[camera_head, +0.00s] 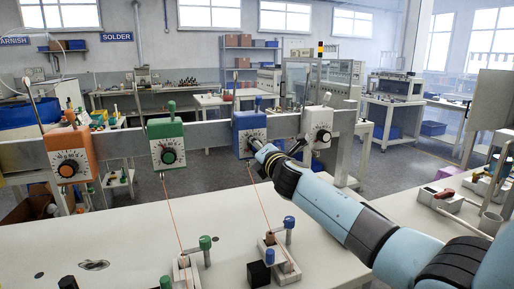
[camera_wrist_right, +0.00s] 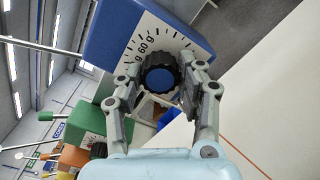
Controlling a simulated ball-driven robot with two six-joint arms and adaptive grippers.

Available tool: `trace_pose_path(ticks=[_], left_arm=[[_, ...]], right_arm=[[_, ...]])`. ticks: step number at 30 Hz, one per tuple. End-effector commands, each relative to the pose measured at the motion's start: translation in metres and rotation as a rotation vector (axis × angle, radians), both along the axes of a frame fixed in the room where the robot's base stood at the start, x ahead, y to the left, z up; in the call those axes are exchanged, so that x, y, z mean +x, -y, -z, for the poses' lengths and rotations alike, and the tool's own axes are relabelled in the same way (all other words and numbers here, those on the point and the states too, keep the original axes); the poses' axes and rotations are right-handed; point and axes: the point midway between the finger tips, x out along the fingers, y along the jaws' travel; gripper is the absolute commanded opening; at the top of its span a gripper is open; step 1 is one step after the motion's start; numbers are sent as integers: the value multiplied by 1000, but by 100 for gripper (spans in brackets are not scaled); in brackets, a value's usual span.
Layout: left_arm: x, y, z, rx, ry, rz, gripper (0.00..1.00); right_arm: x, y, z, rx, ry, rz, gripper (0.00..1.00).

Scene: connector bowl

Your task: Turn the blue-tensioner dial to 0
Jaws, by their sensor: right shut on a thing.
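The blue tensioner (camera_head: 248,121) hangs on the grey rail, between the green and white tensioners. In the right wrist view its blue housing (camera_wrist_right: 108,36) carries a white scale plate (camera_wrist_right: 152,34) with "60" and "g" legible. Its dial (camera_wrist_right: 161,77) is a black ribbed knob with a blue centre. My right gripper (camera_wrist_right: 163,82) is shut on the dial, one finger on each side of it. In the head view my right arm reaches in from the lower right, and its gripper (camera_head: 263,151) partly covers the dial. The dial's pointer cannot be made out. My left gripper is not in view.
An orange tensioner (camera_head: 69,158), a green tensioner (camera_head: 166,144) and a white tensioner (camera_head: 318,128) share the rail. Thin orange threads run down to small stands (camera_head: 280,260) on the white table (camera_head: 130,255). A tray with a red item (camera_head: 440,199) lies at the right.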

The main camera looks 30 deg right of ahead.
Motion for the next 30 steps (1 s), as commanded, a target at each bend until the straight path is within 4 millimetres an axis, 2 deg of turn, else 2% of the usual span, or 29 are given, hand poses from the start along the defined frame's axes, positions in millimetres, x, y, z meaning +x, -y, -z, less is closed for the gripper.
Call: trace_pose_path(ticks=[5, 6, 10, 20, 23, 30], left_arm=[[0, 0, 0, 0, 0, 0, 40], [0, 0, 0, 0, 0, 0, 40], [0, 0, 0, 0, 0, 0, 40], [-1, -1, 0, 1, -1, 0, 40], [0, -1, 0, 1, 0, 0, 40], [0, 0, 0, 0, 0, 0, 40]], right_arm=[[-1, 0, 3, 0, -4, 0, 6], [-1, 0, 3, 0, -4, 0, 43], [-1, 0, 2, 1, -4, 0, 60], [-3, -1, 1, 1, -2, 0, 61], [-14, -3, 2, 0, -2, 1, 61], [-65, -16, 2, 1, -3, -1, 61]])
